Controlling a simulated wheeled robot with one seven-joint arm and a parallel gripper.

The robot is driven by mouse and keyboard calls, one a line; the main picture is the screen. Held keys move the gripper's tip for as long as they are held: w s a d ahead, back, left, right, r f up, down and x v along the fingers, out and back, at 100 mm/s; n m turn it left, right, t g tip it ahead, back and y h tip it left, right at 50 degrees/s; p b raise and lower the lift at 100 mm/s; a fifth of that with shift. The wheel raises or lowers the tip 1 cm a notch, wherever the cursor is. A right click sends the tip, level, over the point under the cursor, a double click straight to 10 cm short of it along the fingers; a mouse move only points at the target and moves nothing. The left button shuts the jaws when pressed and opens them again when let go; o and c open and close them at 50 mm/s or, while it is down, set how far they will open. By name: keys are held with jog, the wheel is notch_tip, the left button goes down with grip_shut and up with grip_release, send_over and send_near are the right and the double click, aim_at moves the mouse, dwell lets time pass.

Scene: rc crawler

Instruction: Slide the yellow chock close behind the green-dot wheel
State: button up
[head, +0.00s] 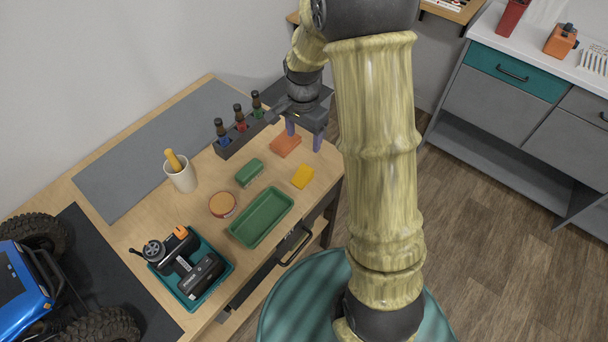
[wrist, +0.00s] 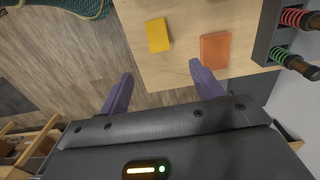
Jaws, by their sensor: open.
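The yellow chock (head: 302,177) lies flat on the wooden table near its right front edge; it also shows in the wrist view (wrist: 158,35). My gripper (head: 304,136) is open and empty above the table's right end, beyond the chock in the head view. In the wrist view its purple fingers (wrist: 161,86) are spread apart, and the yellow chock lies ahead of them, untouched. The blue crawler (head: 18,285) is cut off at the lower left of the head view. Two dark wheels show, one of them here (head: 40,233); I see no green dot on either.
An orange block (head: 286,146) lies beside the yellow chock. A green tray (head: 240,234), green brush (head: 249,172), round tin (head: 222,204), cup (head: 182,178) and teal tool tray (head: 226,270) stand between chock and crawler. A rack of shock absorbers (head: 226,148) stands at the back.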

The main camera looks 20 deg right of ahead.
send_over(304, 172)
jog(key=f, duration=0.9)
jog(key=shift+w+f, duration=0.2)
jog(key=shift+f, duration=0.15)
jog(key=shift+s+f+p, duration=0.2)
jog(key=shift+f+p, duration=0.15)
jog(key=shift+f, duration=2.25)
jog(key=c, duration=1.1)
jog(key=shift+r, duration=0.15)
